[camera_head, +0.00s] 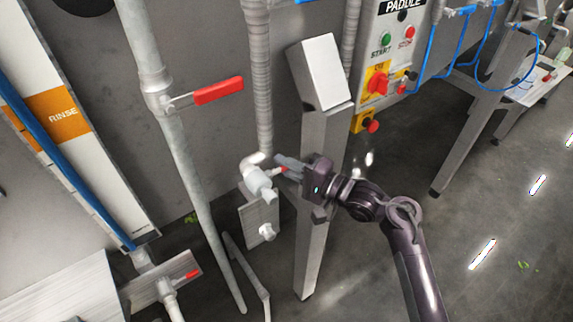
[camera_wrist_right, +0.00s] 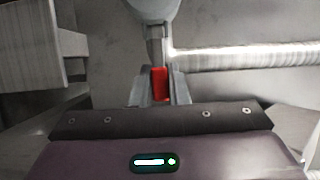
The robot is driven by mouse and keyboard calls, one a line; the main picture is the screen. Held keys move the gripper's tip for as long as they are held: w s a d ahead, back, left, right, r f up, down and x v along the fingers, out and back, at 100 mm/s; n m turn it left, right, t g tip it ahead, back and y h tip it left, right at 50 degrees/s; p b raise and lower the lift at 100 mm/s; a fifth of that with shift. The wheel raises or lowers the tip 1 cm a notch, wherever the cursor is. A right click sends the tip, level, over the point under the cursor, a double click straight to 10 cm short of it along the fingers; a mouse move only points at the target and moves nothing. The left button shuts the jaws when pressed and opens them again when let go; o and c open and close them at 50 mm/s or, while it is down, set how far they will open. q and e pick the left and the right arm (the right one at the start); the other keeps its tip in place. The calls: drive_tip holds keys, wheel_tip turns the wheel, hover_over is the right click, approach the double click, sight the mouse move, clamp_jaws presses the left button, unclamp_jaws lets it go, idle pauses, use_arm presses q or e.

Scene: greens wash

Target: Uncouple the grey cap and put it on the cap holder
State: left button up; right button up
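A pale grey-white coupling (camera_head: 258,182) sits at the lower end of the ribbed hose; I take its end piece (camera_head: 270,195) for the grey cap. A red lever (camera_wrist_right: 160,84) sticks out from a rounded grey body (camera_wrist_right: 152,10) in the right wrist view. My right gripper (camera_head: 283,165) is at the coupling's right side. Its fingers (camera_wrist_right: 160,92) lie along both sides of the red lever and appear closed on it. Below the coupling, a metal plate (camera_head: 258,213) carries a round white knob (camera_head: 267,231), possibly the cap holder. My left gripper is out of view.
A slanted-top steel post (camera_head: 312,230) stands right behind my right gripper. A grey pipe (camera_head: 180,140) with a red valve handle (camera_head: 218,91) runs down at left. A control box (camera_head: 385,60) hangs above. Open floor (camera_head: 480,240) lies to the right.

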drive_tip(key=o, duration=0.4)
drive_tip(key=shift+b+v, duration=1.1)
drive_tip(key=shift+v, duration=2.85)
